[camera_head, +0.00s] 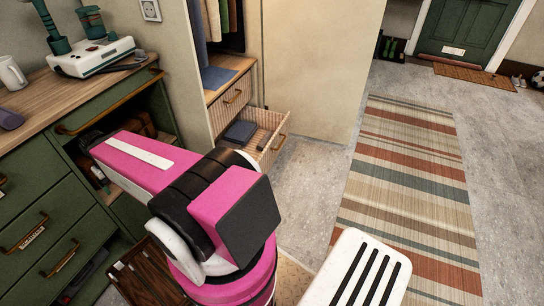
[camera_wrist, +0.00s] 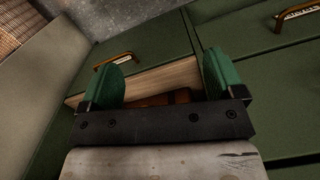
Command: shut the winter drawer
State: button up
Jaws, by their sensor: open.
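My gripper (camera_wrist: 162,68) is open in the wrist view, its two green fingers spread with nothing gripped between them. A green drawer (camera_wrist: 150,45) with a brass handle (camera_wrist: 113,60) lies just beyond the fingers. Its pale wooden edge (camera_wrist: 165,80) shows, with something brown (camera_wrist: 155,99) behind it, so it stands partly open. I cannot tell whether the fingers touch it. In the head view my arm hides the gripper. The green cabinet (camera_head: 30,185) there has several brass-handled drawers with small labels. I cannot read which label says winter.
A slatted wooden drawer (camera_head: 275,143) stands open below the wardrobe's closed drawer (camera_head: 235,97). A white device (camera_head: 95,58) and a mug (camera_head: 12,74) stand on the cabinet top. The striped rug (camera_head: 410,180) is clear.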

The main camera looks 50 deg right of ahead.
aim_at(278, 124)
jog(key=k+l+z, duration=0.15)
jog(key=z, duration=0.25)
jog(key=k+l+z, duration=0.1)
jog(key=l+z, duration=0.25)
jog(key=k+l+z, duration=0.1)
jog(key=l+z, duration=0.15)
jog(key=z, duration=0.15)
jog(key=l+z, duration=0.4)
jog(key=i+l+u, duration=0.15)
jog(key=i+l, duration=0.4)
